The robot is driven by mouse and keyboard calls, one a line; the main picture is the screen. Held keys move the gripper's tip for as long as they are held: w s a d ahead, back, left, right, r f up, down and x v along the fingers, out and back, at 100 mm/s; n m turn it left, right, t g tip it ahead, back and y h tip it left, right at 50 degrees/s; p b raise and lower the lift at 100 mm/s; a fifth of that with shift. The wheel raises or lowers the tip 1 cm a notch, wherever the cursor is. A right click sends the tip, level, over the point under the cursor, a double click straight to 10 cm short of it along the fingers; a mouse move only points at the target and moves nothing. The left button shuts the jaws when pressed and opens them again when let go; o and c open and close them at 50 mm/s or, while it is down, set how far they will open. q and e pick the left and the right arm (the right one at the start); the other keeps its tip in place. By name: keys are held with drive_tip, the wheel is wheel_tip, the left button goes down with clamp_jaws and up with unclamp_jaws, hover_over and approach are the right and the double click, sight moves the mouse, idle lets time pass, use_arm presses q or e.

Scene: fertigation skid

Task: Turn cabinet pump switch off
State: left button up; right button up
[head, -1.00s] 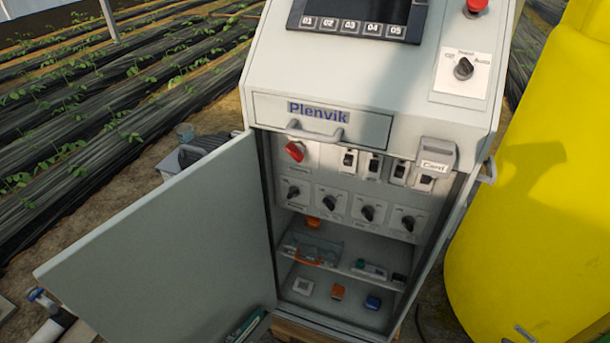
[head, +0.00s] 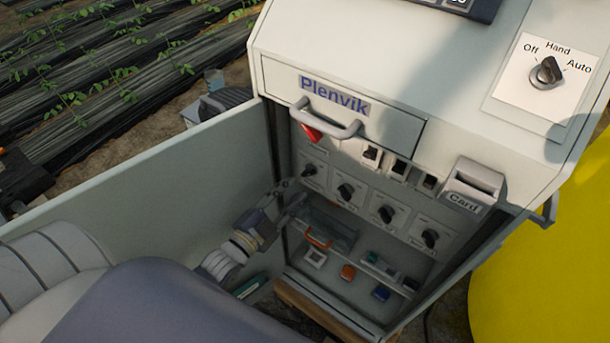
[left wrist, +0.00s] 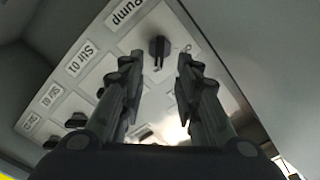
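The pump switch is a black rotary knob on a white plate, leftmost in the lower row inside the open cabinet (head: 308,171). In the left wrist view the knob (left wrist: 160,47) sits beside the label "Pump", between and just beyond my fingertips. My left gripper (head: 290,194) is in front of the lower left of the panel, close to this switch. In the left wrist view its two fingers (left wrist: 160,72) are spread apart with nothing between their pads. I cannot tell whether a fingertip touches the plate. The knob's setting is unclear. My right gripper is not in view.
The open cabinet door (head: 150,190) stands left of my forearm. Other knobs (head: 387,213) continue the row to the right, with breakers (head: 398,170) above. A drawer handle (head: 331,117) juts out over the panel. A yellow tank (head: 540,270) is at the right.

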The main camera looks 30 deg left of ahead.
sight(307, 175)
use_arm(q)
drive_tip(key=w, duration=0.4)
drive_tip(key=shift+w+d, duration=0.25)
drive_tip(key=shift+d, duration=0.1)
drive_tip(key=shift+w+d, duration=0.1)
drive_tip(key=shift+w, duration=0.75)
drive_tip(key=shift+c, duration=0.8)
clamp_jaws()
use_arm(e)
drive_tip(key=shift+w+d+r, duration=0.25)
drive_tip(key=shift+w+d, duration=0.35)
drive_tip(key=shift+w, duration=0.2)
